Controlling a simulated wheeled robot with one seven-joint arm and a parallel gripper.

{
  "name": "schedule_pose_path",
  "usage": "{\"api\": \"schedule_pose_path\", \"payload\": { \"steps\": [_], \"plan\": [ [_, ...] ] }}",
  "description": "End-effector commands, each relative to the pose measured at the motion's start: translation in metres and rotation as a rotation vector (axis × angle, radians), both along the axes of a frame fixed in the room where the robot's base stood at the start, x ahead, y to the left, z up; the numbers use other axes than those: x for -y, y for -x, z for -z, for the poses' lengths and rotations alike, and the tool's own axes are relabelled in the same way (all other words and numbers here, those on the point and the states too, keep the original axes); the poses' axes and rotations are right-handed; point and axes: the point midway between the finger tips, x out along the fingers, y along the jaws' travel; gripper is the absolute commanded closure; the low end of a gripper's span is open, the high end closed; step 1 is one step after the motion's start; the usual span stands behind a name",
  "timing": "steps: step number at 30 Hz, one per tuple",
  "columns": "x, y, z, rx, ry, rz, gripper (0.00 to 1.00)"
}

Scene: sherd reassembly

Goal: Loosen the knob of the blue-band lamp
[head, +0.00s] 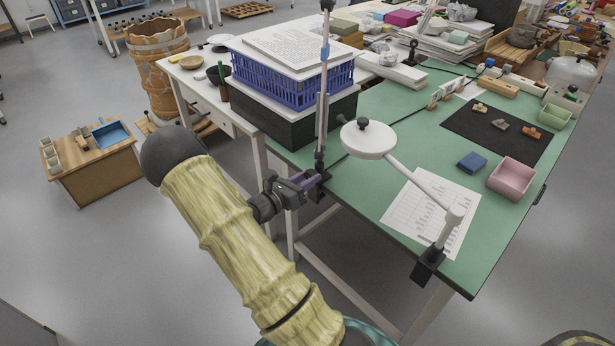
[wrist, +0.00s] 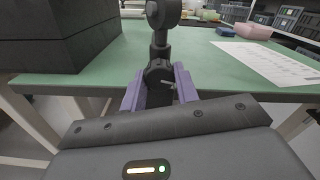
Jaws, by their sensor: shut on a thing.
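The blue-band lamp (head: 322,112) rises as a thin grey post at the near-left edge of the green table, with a small blue band (head: 325,54) high on it. Its head is out of view at the top. My gripper (head: 307,181) is at the lamp's low end by the table edge. In the wrist view its two purple fingers (wrist: 158,88) stand either side of the dark knob (wrist: 160,72) and are shut on it. The fingers partly hide the knob. A dark post and round joint (wrist: 163,14) rise above it.
A white lamp (head: 369,139) is clamped at the table's front edge, right of my gripper. A black box (head: 300,128) with a blue basket (head: 300,88) stands close behind-left. A printed sheet (head: 425,212), pink tray (head: 511,179) and blue box (head: 472,162) lie on the green table (head: 390,105).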

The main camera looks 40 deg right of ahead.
Motion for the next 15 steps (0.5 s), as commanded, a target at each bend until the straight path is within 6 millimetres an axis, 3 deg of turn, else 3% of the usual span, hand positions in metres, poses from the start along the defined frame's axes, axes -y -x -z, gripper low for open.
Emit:
{"api": "schedule_pose_path", "payload": {
  "steps": [1,2,4,15],
  "plan": [
    [-0.0007,-0.0004,0.0005,0.0,-0.001,-0.002,0.92],
    [-0.0007,-0.0004,0.0005,0.0,-0.001,-0.002,0.64],
    [-0.0006,-0.0004,0.0004,0.0,-0.001,-0.002,0.5],
    [-0.0029,0.0,0.0001,0.001,0.0,-0.001,0.48]
  ]
}}
